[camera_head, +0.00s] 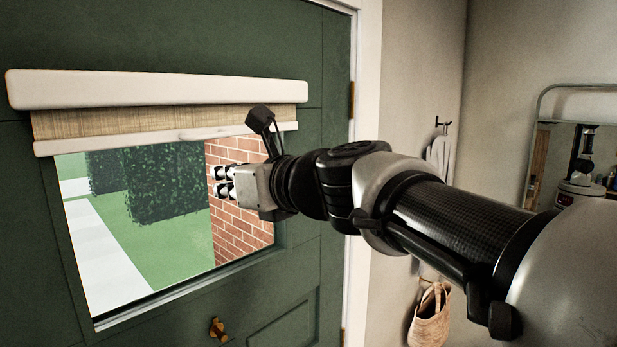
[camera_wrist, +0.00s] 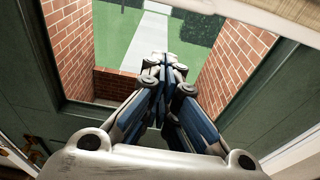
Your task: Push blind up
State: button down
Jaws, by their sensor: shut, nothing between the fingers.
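A woven beige blind (camera_head: 150,120) hangs on the green door below a white head rail (camera_head: 160,89). Its white bottom bar (camera_head: 100,142) lies across the top of the window, and most of the pane is uncovered. My gripper (camera_head: 218,182) is in front of the window's right part, below the bottom bar, with its fingers pointing left in the head view. In the wrist view my gripper (camera_wrist: 165,68) has its fingers together and empty. A pale bar (camera_wrist: 290,35), seemingly part of the blind, crosses the upper right corner there. Contact with the blind is not visible.
The green door (camera_head: 180,45) has a brass knob (camera_head: 217,328) below the window. A white door frame (camera_head: 367,80) stands to the right. A basket (camera_head: 430,315), a hanging cloth (camera_head: 440,155) and a mirror (camera_head: 580,160) are farther right. The window's left part is clear.

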jog(key=x, duration=0.2)
jog(key=p, duration=0.7)
send_near(202, 131)
jog(key=x, duration=0.4)
jog(key=shift+b, duration=0.3)
